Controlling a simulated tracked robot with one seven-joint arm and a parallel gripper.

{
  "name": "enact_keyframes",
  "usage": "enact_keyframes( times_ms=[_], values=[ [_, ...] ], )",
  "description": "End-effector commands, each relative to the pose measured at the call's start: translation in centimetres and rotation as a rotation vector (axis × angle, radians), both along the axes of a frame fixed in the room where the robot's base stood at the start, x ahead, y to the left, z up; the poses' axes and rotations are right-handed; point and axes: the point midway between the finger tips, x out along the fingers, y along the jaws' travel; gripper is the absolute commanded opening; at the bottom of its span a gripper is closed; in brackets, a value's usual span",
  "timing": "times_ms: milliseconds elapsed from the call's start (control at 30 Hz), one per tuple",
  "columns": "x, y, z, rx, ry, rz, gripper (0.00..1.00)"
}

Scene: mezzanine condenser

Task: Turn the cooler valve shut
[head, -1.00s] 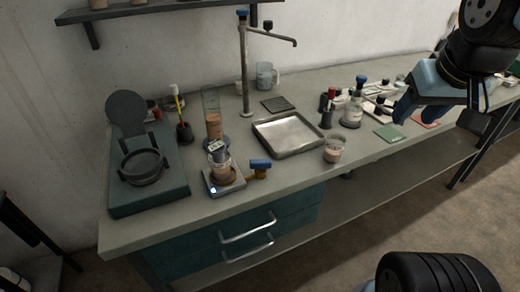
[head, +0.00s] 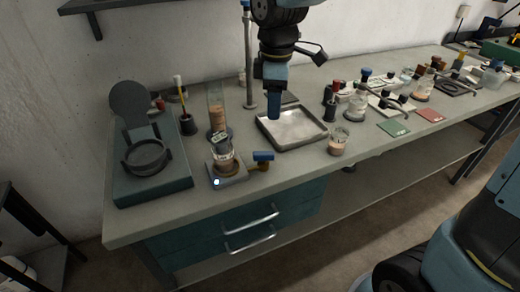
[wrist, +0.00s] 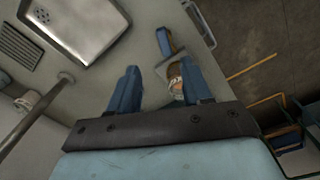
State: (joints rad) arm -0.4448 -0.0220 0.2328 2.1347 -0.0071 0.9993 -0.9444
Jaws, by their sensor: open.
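The cooler valve, with a blue bar handle (head: 263,156) on a brass body (head: 258,167), sits near the bench's front edge, right of a small scale (head: 228,176). The handle lies roughly across the head picture. In the wrist view the blue handle (wrist: 165,41) is beyond my fingertips, nearer the right finger.
A beaker (head: 224,158) stands on the scale, with a tall cylinder (head: 216,112) behind. A metal tray (head: 292,128) and a cup (head: 338,141) are on the right. The bench front by the valve is clear.

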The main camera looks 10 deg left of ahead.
Motion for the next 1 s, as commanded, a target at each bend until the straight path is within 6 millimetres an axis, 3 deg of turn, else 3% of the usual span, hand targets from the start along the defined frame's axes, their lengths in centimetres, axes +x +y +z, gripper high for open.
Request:
enact_keyframes(
  times_ms=[133, 367, 1000],
  values=[
    [-0.2, 1.9, -0.9, -0.009, 0.025, 0.088, 0.49],
    [-0.4, 2.3, -2.6, -0.013, 0.032, 0.109, 0.49],
    [-0.4, 2.3, -13.0, -0.013, 0.032, 0.108, 0.49]
  ],
)
